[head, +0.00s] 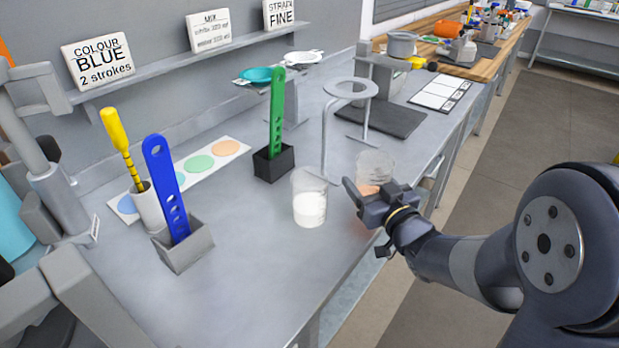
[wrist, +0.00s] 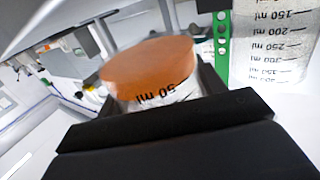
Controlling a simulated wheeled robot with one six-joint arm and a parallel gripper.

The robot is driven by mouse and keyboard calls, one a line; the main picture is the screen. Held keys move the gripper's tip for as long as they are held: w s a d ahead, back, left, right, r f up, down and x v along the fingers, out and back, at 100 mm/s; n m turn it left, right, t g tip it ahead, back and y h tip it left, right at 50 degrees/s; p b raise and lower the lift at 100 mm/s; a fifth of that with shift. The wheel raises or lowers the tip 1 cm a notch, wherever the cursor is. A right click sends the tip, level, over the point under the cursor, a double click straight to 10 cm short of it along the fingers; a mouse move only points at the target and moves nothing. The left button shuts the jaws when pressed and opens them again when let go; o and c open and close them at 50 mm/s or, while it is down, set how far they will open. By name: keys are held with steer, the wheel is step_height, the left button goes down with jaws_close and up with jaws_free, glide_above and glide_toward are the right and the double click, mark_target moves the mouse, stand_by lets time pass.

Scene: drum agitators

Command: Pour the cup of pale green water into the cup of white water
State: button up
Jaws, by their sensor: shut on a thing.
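My gripper (head: 368,200) is shut on a clear cup (head: 376,162) holding orange liquid, near the bench's front edge. The cup looks roughly upright; I cannot tell if its base touches the bench. In the wrist view the orange liquid (wrist: 150,68) shows close up above a "50 ml" mark. A clear cup of white water (head: 309,206) stands upright on the bench, just left of my gripper and apart from it. A marked clear cup (wrist: 275,45) also shows at the right of the wrist view. I see no pale green water in either cup.
A green slotted tool in a black holder (head: 273,164) and a ring stand (head: 350,90) stand behind the cups. A blue slotted tool in a grey holder (head: 184,246) and a yellow-handled tool (head: 118,130) stand at the left. The bench front (head: 260,285) is clear.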

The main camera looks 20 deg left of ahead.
mark_target(358, 164)
steer(key=shift+f+n, duration=0.1)
steer(key=shift+n, duration=0.2)
steer(key=shift+s+a+f+n+g, duration=0.1)
steer(key=shift+a+f+n+g, duration=0.2)
steer(key=shift+n, duration=0.3)
steer(key=shift+s+a+r+n+h+p, duration=0.15)
steer(key=shift+a+r+n+h+p, duration=0.25)
steer(key=shift+n+p, duration=0.45)
steer(key=r+p, duration=0.1)
steer(key=r+n+p, duration=0.1)
steer(key=r+p, duration=0.1)
steer(key=shift+s+a+n+h, duration=0.15)
steer(key=shift+a+n+h, duration=0.1)
steer(key=shift+a+h, duration=0.1)
steer(key=r+n+p, duration=0.1)
steer(key=r+n+h+p, duration=0.1)
steer(key=a+r+n+p, duration=0.1)
steer(key=p, duration=0.1)
steer(key=shift+s+r+g, duration=0.1)
steer(key=shift+r+g, duration=0.2)
steer(key=shift+r, duration=0.1)
steer(key=shift+d+f+n+h+b, duration=0.15)
steer(key=shift+f+n+h+b, duration=0.3)
steer(key=shift+f+n, duration=0.2)
steer(key=shift+r+n+p, duration=0.55)
steer(key=shift+p, duration=0.4)
